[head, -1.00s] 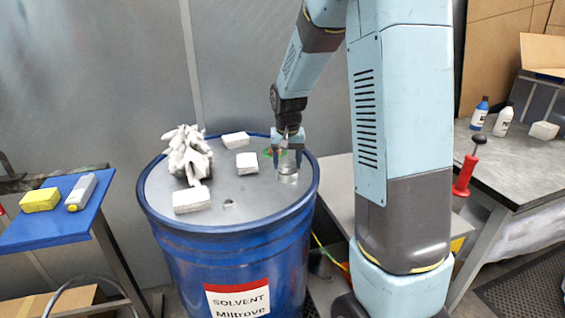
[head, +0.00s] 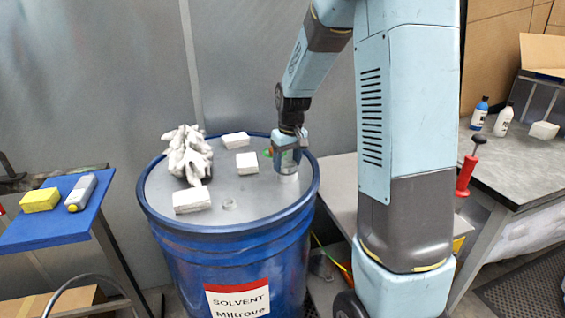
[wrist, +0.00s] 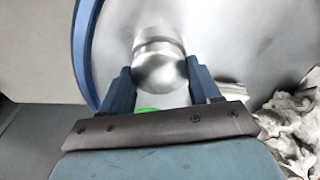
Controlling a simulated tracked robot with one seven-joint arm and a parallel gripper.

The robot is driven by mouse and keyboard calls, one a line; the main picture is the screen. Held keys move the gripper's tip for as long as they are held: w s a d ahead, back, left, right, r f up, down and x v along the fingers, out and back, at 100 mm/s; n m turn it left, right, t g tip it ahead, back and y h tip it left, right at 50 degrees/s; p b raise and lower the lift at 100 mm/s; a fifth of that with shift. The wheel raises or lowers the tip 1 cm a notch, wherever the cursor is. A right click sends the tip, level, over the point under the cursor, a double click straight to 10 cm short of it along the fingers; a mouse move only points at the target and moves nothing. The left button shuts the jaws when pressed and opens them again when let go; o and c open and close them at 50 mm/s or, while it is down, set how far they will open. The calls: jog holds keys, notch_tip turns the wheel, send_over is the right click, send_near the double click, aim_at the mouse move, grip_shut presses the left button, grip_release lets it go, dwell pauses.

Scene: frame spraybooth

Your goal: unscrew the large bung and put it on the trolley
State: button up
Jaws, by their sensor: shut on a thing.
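A blue drum (head: 160,225) with a grey metal lid stands in the middle of the head view, labelled SOLVENT. The large bung (wrist: 160,68) is a shiny silver cylinder at the right of the lid. My gripper (head: 287,163) points down over it and is shut on it, one finger on each side in the wrist view (wrist: 162,85). In the head view the fingers hide most of the bung. I cannot tell whether its thread is still engaged. A blue-topped stand (head: 40,232) at the left may be the trolley.
A yellow sponge (head: 40,200) and a grey bottle (head: 81,193) occupy the stand. A grey bench (head: 510,175) with bottles is at the right.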

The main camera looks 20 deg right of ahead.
jog(key=shift+n, duration=0.9)
jog(key=n, duration=0.4)
jog(key=shift+n+y, duration=0.3)
jog(key=o, duration=0.7)
jog(key=m, duration=0.7)
jog(key=shift+h, duration=0.4)
jog(key=shift+m+h, duration=0.4)
jog(key=shift+m, duration=3)
